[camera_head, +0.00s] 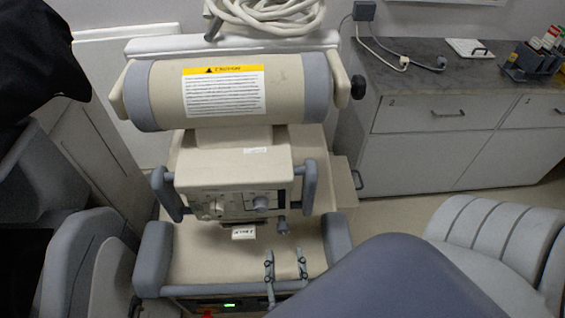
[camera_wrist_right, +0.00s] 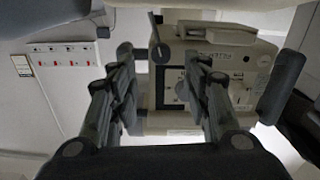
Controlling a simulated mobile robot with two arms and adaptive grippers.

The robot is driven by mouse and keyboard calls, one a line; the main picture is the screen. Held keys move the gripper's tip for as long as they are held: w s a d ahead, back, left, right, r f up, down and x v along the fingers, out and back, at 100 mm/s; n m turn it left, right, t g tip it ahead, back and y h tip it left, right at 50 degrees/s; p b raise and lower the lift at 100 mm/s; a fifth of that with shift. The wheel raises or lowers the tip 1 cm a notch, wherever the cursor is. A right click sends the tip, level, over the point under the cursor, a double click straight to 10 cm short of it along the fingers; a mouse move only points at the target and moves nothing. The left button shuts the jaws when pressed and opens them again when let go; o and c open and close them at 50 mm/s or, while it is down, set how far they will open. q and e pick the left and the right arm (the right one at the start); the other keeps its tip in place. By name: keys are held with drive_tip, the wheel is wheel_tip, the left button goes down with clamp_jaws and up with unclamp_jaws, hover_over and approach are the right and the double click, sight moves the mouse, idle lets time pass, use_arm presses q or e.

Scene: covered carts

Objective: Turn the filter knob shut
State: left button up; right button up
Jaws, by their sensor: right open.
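A beige control box (camera_head: 235,178) on the wheeled machine carries a round dial (camera_head: 216,207) at the left of its front and a dark round knob (camera_head: 262,203) at the right. A small grey knob (camera_head: 282,226) hangs at its lower right edge. I cannot tell by a label which is the filter knob. My right gripper (camera_head: 285,262) is open and empty, below the box with its fingers pointing toward it. In the right wrist view, the gripper (camera_wrist_right: 165,85) spans part of the box front (camera_wrist_right: 240,75); a dial (camera_wrist_right: 180,91) shows between the fingers. My left gripper is out of view.
Grey handles (camera_head: 310,181) flank the box. A thick beige cylinder (camera_head: 225,90) with a caution label sits above it. A grey-topped cabinet (camera_head: 440,85) stands at the right, with a holder (camera_head: 535,60) on it. Some floor shows before the cabinet.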

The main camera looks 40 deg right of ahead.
sight(283, 232)
drive_tip(key=p+x, duration=0.1)
drive_tip(key=x, duration=0.4)
drive_tip(key=shift+w+r, duration=0.15)
drive_tip(key=shift+p+x, duration=0.3)
drive_tip(key=shift+x, duration=0.85)
drive_tip(key=shift+w+d, duration=0.25)
drive_tip(key=shift+w, duration=0.2)
clamp_jaws()
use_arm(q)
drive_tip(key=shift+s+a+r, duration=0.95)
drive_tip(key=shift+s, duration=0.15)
